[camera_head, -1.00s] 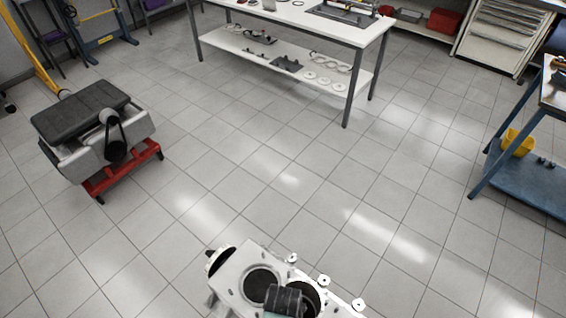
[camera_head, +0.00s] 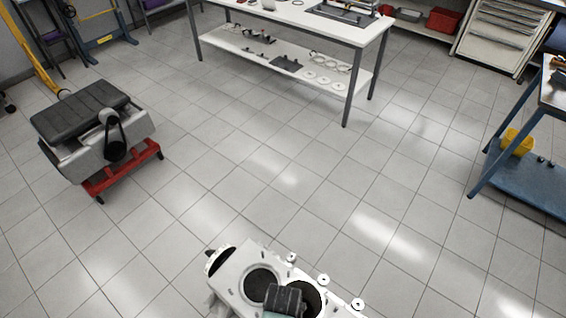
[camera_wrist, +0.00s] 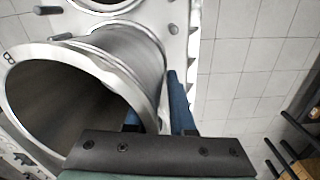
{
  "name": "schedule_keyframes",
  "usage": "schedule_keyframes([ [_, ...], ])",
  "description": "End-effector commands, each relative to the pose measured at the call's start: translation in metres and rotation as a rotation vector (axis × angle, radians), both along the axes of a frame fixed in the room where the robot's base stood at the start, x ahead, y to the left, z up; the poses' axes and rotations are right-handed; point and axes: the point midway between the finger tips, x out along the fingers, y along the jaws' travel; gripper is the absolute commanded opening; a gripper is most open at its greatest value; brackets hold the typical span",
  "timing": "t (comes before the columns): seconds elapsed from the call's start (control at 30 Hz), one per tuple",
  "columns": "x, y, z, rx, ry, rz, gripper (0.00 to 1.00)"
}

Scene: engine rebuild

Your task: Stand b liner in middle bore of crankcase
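The crankcase (camera_head: 240,272) is pale grey and stands at the bottom of the head view, partly cut off. Two dark bores show in its top face. My gripper (camera_head: 285,301) is a dark block over the bore on the right and hides part of it. In the wrist view the b liner (camera_wrist: 152,60) is a metal cylinder with a wide rim marked B, rising from a bore area of the crankcase deck (camera_wrist: 180,12). My gripper (camera_wrist: 157,116) is shut on its wall, one finger inside and one outside. How deep the liner sits is hidden.
A white table (camera_head: 376,30) with parts on its shelf stands at the back. A grey unit on a red stand (camera_head: 125,176) is at left. A blue-legged bench (camera_head: 482,172) is at right. The tiled floor between is clear.

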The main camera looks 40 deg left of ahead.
Motion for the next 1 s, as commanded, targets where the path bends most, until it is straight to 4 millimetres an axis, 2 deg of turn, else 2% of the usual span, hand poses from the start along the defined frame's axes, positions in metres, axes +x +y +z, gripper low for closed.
schedule_keyframes([
  [1.0, 0.000, 0.000, 0.029, 0.000, 0.000, 0.000, 0.20],
])
